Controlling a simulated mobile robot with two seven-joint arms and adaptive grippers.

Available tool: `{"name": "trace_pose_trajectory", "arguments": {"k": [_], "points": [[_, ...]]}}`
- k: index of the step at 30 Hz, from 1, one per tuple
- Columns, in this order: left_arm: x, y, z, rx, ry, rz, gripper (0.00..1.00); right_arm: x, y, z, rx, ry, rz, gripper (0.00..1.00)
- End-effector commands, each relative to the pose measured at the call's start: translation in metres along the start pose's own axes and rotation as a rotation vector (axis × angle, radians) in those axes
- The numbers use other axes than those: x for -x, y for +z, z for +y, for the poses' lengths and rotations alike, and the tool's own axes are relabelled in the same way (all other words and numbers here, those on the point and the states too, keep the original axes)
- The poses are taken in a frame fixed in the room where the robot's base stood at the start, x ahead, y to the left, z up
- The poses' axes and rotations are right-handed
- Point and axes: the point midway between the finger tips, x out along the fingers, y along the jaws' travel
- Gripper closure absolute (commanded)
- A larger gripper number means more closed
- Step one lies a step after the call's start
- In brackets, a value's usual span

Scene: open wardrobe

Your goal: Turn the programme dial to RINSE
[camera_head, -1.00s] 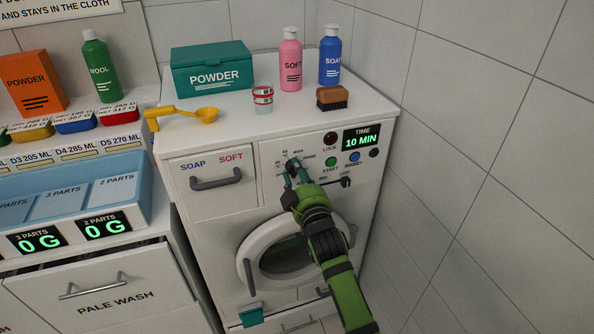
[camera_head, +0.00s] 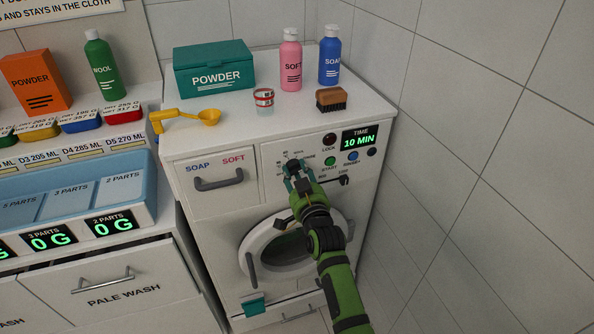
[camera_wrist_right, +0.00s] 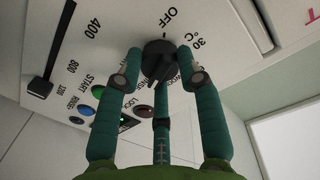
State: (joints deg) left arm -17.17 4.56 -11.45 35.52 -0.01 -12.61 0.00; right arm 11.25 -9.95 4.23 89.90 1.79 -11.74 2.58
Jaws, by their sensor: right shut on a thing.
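The programme dial (camera_head: 292,163) is a dark round knob on the white washing machine's front panel. In the right wrist view the dial (camera_wrist_right: 160,62) has OFF and 30 °C printed beside it. Other printed words around it are partly covered by the fingers, and I cannot clearly read which mark it points to. My right gripper (camera_head: 294,175) has its teal fingers closed around the dial. It also shows in the right wrist view (camera_wrist_right: 158,76), with fingers on either side of the knob and a third behind. My left gripper is out of view.
Right of the dial are a green START button (camera_head: 330,162), a blue button (camera_head: 353,156) and a slider (camera_head: 344,181). The soap drawer handle (camera_head: 218,181) is to the left, the round door (camera_head: 290,245) below. Bottles and a powder box (camera_head: 214,68) stand on top.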

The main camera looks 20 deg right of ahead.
Motion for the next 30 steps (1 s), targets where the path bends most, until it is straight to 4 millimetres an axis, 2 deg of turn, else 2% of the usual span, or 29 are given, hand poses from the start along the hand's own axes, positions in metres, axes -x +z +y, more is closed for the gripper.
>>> {"name": "trace_pose_trajectory", "arguments": {"k": [7, 20, 21, 22, 23, 30], "points": [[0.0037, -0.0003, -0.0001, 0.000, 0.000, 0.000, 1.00, -0.0005, -0.0029, -0.0005, -0.059, -0.001, 0.002, 0.96], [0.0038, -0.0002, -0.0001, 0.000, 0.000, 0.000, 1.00, -0.0006, -0.0027, -0.0005, -0.068, -0.001, 0.001, 0.96], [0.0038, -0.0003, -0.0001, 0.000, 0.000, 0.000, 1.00, -0.0006, -0.0027, -0.0005, -0.068, -0.001, 0.001, 0.59], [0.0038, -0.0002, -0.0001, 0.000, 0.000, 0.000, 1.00, -0.0005, -0.0026, -0.0005, -0.068, -0.001, 0.001, 0.47], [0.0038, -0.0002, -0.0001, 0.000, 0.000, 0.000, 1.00, -0.0005, -0.0025, -0.0005, -0.067, -0.001, 0.001, 0.39], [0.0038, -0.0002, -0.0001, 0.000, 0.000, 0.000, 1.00, -0.0002, -0.0011, -0.0002, -0.067, -0.001, -0.002, 0.39]]}}
